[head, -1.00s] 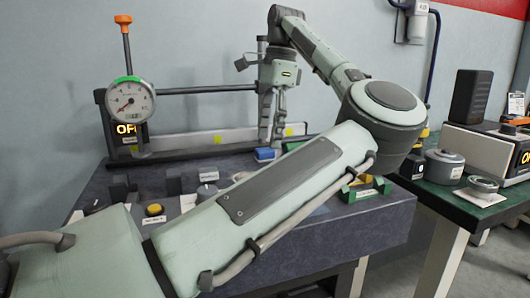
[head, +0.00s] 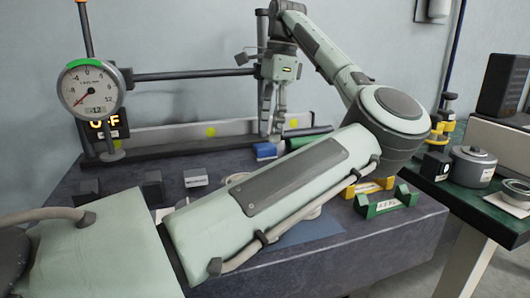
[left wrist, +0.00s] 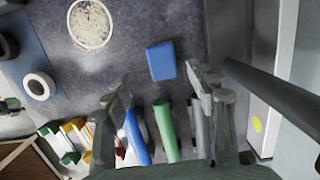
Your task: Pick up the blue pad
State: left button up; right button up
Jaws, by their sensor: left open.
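The blue pad (head: 265,152) is a small blue block lying on the dark grey table near its back, just left of a green cylinder. In the left wrist view the blue pad (left wrist: 161,61) lies flat, ahead of and between the spread fingers. My left gripper (head: 271,135) points down close by the pad in the head view. It is open and empty, and its fingers also show in the left wrist view (left wrist: 160,92). I cannot tell how far above the table the fingertips are. My right gripper is not in view.
Blue and green cylinders (left wrist: 166,130) lie near the gripper in the left wrist view. A metal rail (head: 190,134) runs along the back. A dial gauge (head: 91,90) stands at left. Green and yellow holders (head: 387,203) sit at the table's right. My left arm hides the middle.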

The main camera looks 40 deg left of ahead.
aim_at(265, 145)
pick_arm(q)
jog(key=f, duration=0.4)
jog(key=shift+s+a, duration=0.3)
jog(key=shift+a, duration=0.05)
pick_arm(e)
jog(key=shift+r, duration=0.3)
pick_arm(q)
jog(key=shift+c, duration=0.6)
jog(key=c, duration=1.1)
jog(key=shift+c, duration=0.2)
